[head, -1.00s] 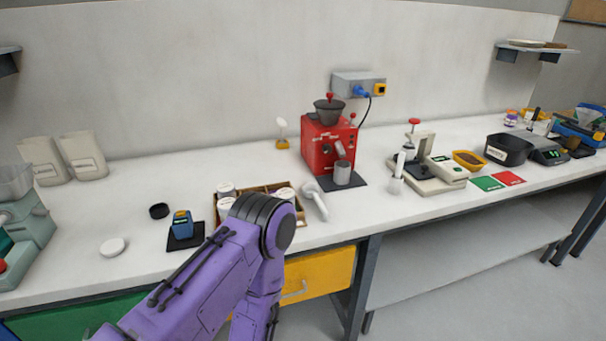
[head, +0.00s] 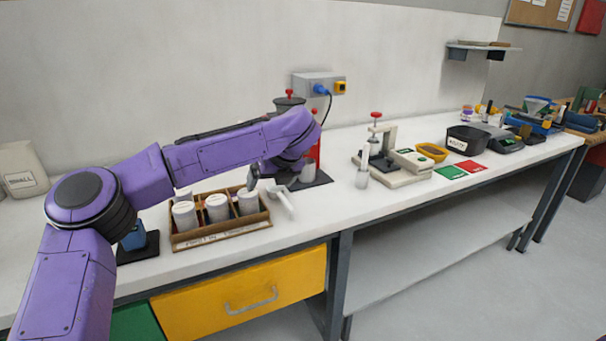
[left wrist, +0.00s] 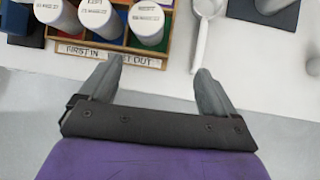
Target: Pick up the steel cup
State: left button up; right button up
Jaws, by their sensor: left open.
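The steel cup (head: 308,172) is a small grey cup on a dark mat (head: 322,179), in front of the red machine (head: 316,150) in the head view. My left arm hides most of that machine. My left gripper (head: 262,181) hangs over the bench left of the cup, apart from it, near the right end of the wooden box. In the left wrist view my gripper (left wrist: 160,66) is open, with nothing between its fingers. A corner of the dark mat shows at that view's top right; a grey piece at the top edge there is too cut off to identify.
A wooden box (head: 222,237) of several white-lidded jars stands left of the cup. A white scoop-like tool (head: 284,203) lies between box and cup, also in the left wrist view (left wrist: 201,42). A press-like device (head: 405,167) stands to the right. Bench front is clear.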

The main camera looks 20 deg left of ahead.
aim_at(308, 175)
jog(key=i, duration=0.95)
jog(key=z, duration=0.05)
